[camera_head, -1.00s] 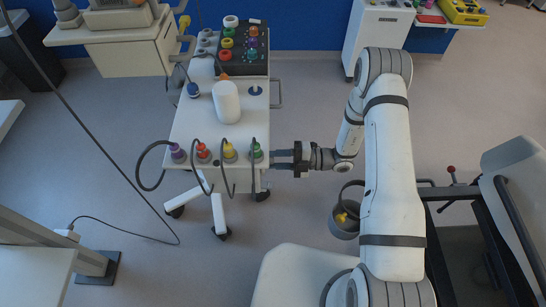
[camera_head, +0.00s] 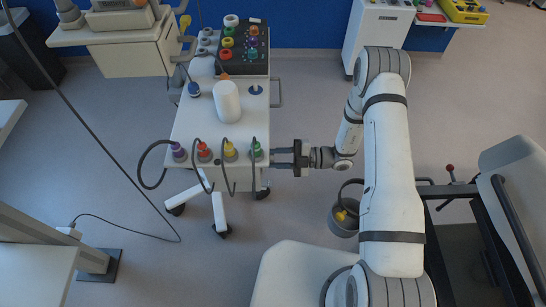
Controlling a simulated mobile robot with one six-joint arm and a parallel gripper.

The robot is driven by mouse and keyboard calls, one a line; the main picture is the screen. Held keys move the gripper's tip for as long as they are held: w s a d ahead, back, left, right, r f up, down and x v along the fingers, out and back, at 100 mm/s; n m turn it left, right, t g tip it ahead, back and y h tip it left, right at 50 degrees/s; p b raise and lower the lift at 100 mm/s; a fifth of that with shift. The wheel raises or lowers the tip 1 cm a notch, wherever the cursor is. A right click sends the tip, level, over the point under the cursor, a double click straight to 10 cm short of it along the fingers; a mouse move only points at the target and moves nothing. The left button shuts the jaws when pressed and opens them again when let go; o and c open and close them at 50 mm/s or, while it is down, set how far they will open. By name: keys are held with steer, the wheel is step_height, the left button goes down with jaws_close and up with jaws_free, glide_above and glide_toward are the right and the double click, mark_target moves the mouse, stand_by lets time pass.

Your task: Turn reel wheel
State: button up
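My gripper (camera_head: 275,158) points left at the near right corner of the white trolley (camera_head: 200,128). Its two dark fingers are apart with a gap between them, and nothing shows in the gap. The fingertips are close to the trolley's right side; I cannot tell whether they touch it. I cannot pick out a reel wheel for certain in this view. The trolley's side faces are largely hidden from above.
Colored connectors with looped cables, such as the green one (camera_head: 257,151), line the trolley's near edge. A grey round container (camera_head: 343,218) is below my arm. A dark-framed seat (camera_head: 515,170) is at right. Open floor lies at left.

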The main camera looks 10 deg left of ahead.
steer(key=o, duration=1)
steer(key=shift+s+f, duration=0.1)
steer(key=shift+f, duration=0.05)
steer(key=b+v, duration=0.1)
steer(key=v, duration=0.6)
steer(key=shift+d, duration=0.4)
